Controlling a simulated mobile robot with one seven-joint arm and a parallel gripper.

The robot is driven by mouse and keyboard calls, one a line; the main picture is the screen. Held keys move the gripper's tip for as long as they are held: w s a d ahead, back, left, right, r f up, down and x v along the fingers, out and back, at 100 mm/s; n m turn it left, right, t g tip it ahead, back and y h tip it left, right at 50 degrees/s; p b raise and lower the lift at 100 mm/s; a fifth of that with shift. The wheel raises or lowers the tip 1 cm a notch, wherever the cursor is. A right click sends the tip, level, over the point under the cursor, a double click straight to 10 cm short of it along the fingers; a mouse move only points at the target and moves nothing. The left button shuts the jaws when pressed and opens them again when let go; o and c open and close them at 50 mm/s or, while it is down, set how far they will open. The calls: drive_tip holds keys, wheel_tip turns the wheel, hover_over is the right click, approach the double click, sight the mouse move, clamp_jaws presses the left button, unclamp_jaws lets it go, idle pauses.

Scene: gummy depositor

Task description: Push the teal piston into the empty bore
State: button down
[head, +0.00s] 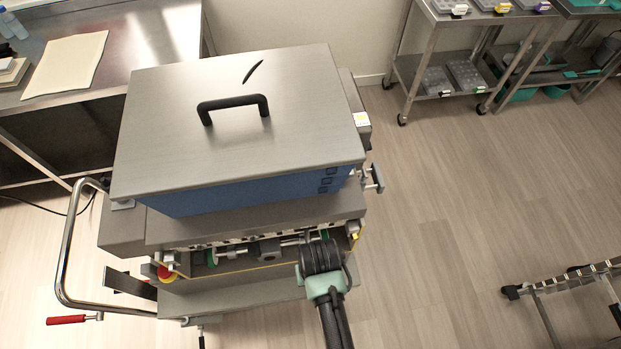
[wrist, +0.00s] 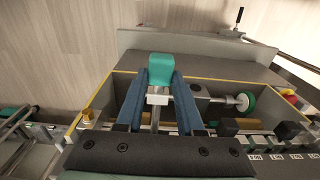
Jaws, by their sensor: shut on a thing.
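The teal piston (wrist: 161,68) shows in the wrist view as a teal block, with a pale collar and a metal rod on the near side of it. My gripper (wrist: 161,84) has its two blue fingers closed in on either side of the piston, near their tips. The piston is over the open trough at the front of the depositor (head: 240,180). In the head view my arm's dark wrist covers the right end of this trough, and the fingertips and piston are hidden there. I cannot pick out the empty bore; my gripper body covers part of the row.
A green disc (wrist: 245,103) on a metal shaft lies right of my fingers. The steel lid with a black handle (head: 233,105) rises behind. A red emergency button (head: 167,274) sits at the left.

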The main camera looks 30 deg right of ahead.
drive_tip(key=shift+w, duration=0.15)
drive_tip(key=shift+s+r, duration=0.15)
drive_tip(key=shift+s, duration=0.1)
drive_tip(key=shift+w, duration=0.2)
drive_tip(key=w, duration=0.2)
drive_tip(key=w+d+b, duration=0.1)
drive_tip(key=shift+w+f, duration=0.25)
drive_tip(key=shift+w, duration=0.1)
drive_tip(key=shift+w+d+r+b, duration=0.15)
drive_tip(key=shift+w+b, duration=0.1)
drive_tip(key=shift+w, duration=0.25)
drive_tip(key=shift+w+d+f+b, duration=0.1)
drive_tip(key=shift+w+d+b, duration=0.1)
drive_tip(key=shift+w, duration=0.3)
drive_tip(key=shift+w, duration=0.1)
